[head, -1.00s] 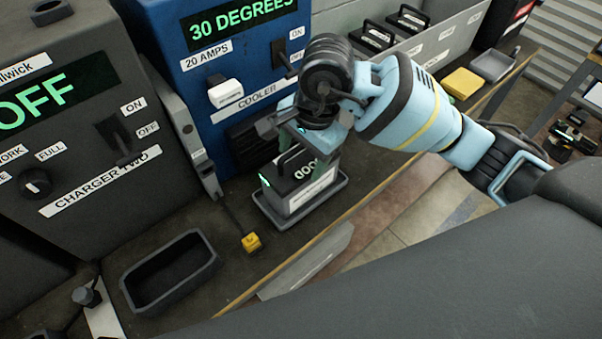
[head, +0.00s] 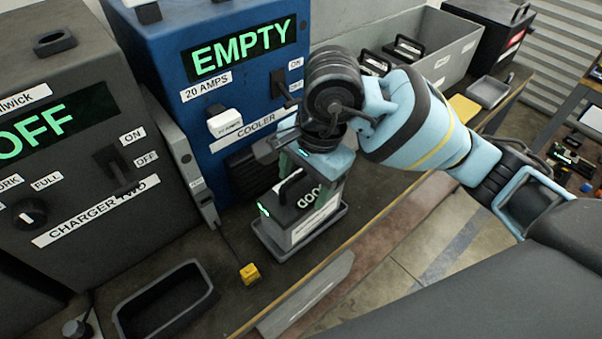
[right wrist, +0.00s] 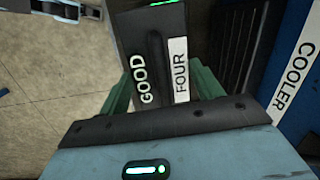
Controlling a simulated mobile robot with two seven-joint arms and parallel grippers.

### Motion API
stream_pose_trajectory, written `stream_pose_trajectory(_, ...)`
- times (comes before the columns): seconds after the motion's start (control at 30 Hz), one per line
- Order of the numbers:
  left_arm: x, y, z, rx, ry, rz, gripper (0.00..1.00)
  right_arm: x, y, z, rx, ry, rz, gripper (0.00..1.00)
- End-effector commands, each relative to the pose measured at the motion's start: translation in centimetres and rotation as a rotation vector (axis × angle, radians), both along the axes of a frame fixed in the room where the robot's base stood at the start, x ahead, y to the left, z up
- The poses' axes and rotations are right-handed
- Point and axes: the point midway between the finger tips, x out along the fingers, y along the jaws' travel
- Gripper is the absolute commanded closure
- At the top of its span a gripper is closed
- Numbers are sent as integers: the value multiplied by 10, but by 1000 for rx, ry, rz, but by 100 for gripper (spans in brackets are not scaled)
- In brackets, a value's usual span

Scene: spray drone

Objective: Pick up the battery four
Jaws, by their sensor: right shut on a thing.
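Battery four (head: 297,213) is a dark block with a handle and a white label, at the tray (head: 274,249) in front of the blue cooler (head: 225,100). I cannot tell whether it rests on the tray or is just above it. In the right wrist view the battery (right wrist: 158,58) shows "GOOD" and "FOUR". My right gripper (head: 312,172) is above the battery and shut on it. Its green fingers (right wrist: 160,90) show at either side of the battery in the right wrist view. My left gripper is not in view.
The cooler display (head: 245,52) reads "EMPTY". Charger two (head: 70,160), reading "OFF", stands left, with an empty black tray (head: 207,297) in front. A yellow block (head: 250,273) on a cord lies between the trays. A grey bin (head: 455,50) holds more batteries at the back.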

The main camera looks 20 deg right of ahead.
Motion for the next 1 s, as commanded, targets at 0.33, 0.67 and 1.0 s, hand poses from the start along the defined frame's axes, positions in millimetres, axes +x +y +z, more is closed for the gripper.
stream_pose_trajectory(0.33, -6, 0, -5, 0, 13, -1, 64, -64, 10, 9, 6, -10, 5, 100)
stream_pose_trajectory(0.67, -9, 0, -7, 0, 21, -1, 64, -115, 16, 14, 4, -8, 2, 100)
stream_pose_trajectory(1.0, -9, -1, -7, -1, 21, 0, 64, -134, 19, 15, 4, -7, -1, 100)
